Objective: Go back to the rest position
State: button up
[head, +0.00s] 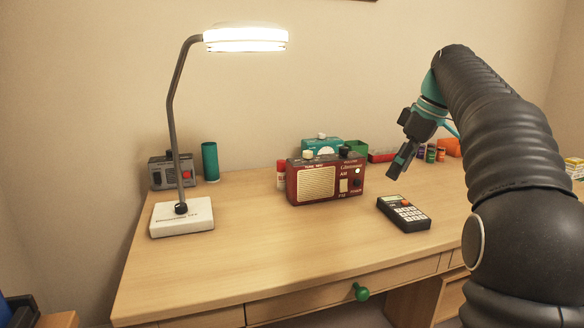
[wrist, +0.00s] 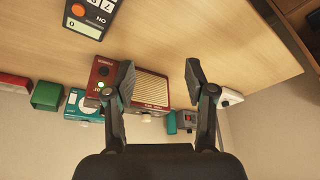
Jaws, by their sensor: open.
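My gripper (head: 400,160) is in the air above the right part of the desk, over and behind the black calculator (head: 404,213). In the wrist view my gripper (wrist: 160,78) shows two dark fingers spread apart with nothing between them. The red radio (head: 325,179) stands upright on the desk to the left of my gripper. It shows beyond the fingers in the wrist view (wrist: 150,88), partly hidden by the left finger. The calculator lies flat, with part of it at the top left of the wrist view (wrist: 92,20).
A lit desk lamp (head: 182,215) stands at the left, near a grey device (head: 160,172) and a green cylinder (head: 210,161). A teal box (head: 322,146) and a green container (head: 356,148) stand behind the radio. The desk's front (head: 260,260) is clear. A drawer has a green knob (head: 361,292).

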jog(key=s+a+f+m+t+h, duration=0.1)
jog(key=s+a+f+m, duration=0.1)
jog(key=s+f, duration=0.5)
jog(key=s+a+f+m+t+h, duration=0.1)
jog(key=s+a+f+m, duration=0.2)
jog(key=s, duration=1)
jog(key=s+a+f+m+t+h, duration=0.1)
jog(key=s+f+m, duration=0.4)
jog(key=s+f, duration=0.6)
jog(key=shift+a, duration=0.8)
jog(key=shift+s, duration=0.1)
